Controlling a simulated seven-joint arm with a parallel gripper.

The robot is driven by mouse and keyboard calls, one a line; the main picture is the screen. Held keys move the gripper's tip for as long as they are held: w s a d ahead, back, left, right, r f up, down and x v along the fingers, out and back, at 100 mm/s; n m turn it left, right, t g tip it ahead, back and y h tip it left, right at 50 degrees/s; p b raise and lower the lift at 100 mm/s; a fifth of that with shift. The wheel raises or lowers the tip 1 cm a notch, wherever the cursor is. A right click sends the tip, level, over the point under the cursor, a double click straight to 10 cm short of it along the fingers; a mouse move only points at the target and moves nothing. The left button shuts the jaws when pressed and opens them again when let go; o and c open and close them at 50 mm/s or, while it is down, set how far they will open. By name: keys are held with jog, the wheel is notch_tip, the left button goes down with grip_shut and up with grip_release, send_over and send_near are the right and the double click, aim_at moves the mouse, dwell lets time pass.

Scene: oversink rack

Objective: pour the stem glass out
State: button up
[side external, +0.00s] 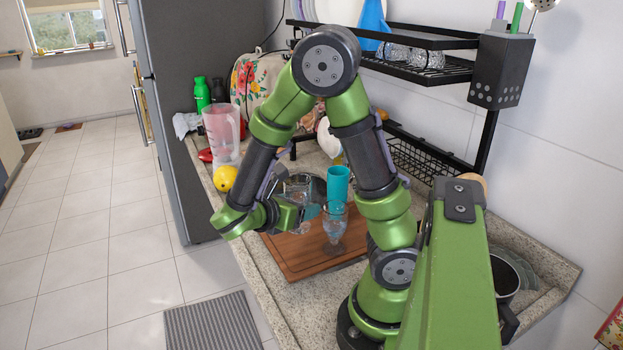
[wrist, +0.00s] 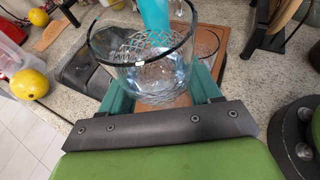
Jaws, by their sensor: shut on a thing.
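Another clear glass, with a stem and foot (side external: 333,232), stands upright on the wooden board (side external: 290,262), right of my gripper. A teal cup (side external: 338,183) stands behind it, also visible in the wrist view (wrist: 154,14).
A yellow lemon (side external: 225,178) and a clear pitcher (side external: 222,133) stand on the counter at left. A black rack (side external: 430,75) with patterned glasses overhangs the back. A dark pot (side external: 508,275) is at right. The board's front part is bare.

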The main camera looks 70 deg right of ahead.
jog(key=w+d+f+m+t+h, duration=0.2)
jog(key=w+d+f+m+t, duration=0.1)
jog(key=w+d+m, duration=0.3)
jog(key=w+d+f+m+t+h, duration=0.2)
jog(key=w+d+f+m, duration=0.3)
jog(key=w+d, duration=0.6)
jog(key=d+m, duration=0.1)
jog(key=d, duration=0.2)
jog(key=shift+w+d+f+t+h, duration=0.15)
jog(key=shift+d+f+t+h, duration=0.15)
jog(key=shift+t, duration=0.1)
jog(key=n, duration=0.1)
jog(key=n+y, duration=0.1)
jog(key=n+g, duration=0.1)
jog(key=shift+r+n+y, duration=0.25)
jog(key=shift+n+y, duration=0.05)
dwell(0.5)
dwell(0.4)
